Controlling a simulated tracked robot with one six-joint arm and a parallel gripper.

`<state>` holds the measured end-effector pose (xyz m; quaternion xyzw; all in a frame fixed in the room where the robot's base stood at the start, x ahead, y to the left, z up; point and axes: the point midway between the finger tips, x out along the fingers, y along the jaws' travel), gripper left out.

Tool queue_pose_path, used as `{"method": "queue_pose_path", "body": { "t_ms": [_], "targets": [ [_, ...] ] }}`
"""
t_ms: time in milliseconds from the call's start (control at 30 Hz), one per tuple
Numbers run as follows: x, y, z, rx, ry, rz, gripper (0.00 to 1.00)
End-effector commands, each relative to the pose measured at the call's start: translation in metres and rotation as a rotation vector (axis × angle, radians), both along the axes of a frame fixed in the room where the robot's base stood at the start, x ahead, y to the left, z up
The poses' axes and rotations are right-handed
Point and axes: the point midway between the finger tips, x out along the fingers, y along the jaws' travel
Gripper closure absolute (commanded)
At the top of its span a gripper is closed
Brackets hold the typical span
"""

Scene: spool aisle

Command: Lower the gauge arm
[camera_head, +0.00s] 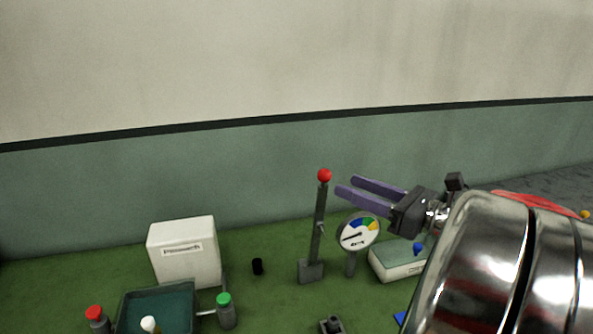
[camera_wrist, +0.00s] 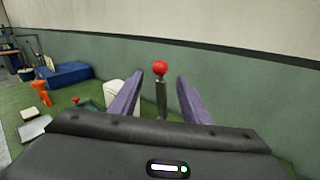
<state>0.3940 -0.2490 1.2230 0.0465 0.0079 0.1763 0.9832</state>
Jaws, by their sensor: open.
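The gauge arm is a dark upright lever (camera_head: 318,222) with a red ball on top (camera_head: 324,175), rising from a grey base block (camera_head: 311,271) on the green floor. It stands nearly vertical. My gripper (camera_head: 345,187) is open, its two purple fingers pointing left toward the lever's upper part. In the wrist view, the red ball (camera_wrist: 160,68) and lever (camera_wrist: 161,100) show between and beyond the fingertips (camera_wrist: 160,78). No contact is visible. A round gauge dial (camera_head: 358,233) with coloured sectors stands just right of the lever, below my fingers.
A white box (camera_head: 185,252) and a dark green tray (camera_head: 158,296) with bottles around it stand to the left. A pale flat case (camera_head: 396,262) lies right of the dial. A small black cylinder (camera_head: 257,266) stands left of the lever. The wall (camera_head: 120,185) runs behind.

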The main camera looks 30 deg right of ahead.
Motion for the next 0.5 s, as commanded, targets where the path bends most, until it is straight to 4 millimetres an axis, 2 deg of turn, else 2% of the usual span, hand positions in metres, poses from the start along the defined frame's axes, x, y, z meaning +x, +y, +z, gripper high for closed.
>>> {"method": "queue_pose_path", "body": {
  "t_ms": [500],
  "targets": [
    [0.057,0.022,0.0,0.0,0.001,0.004,0.57]
  ]
}}
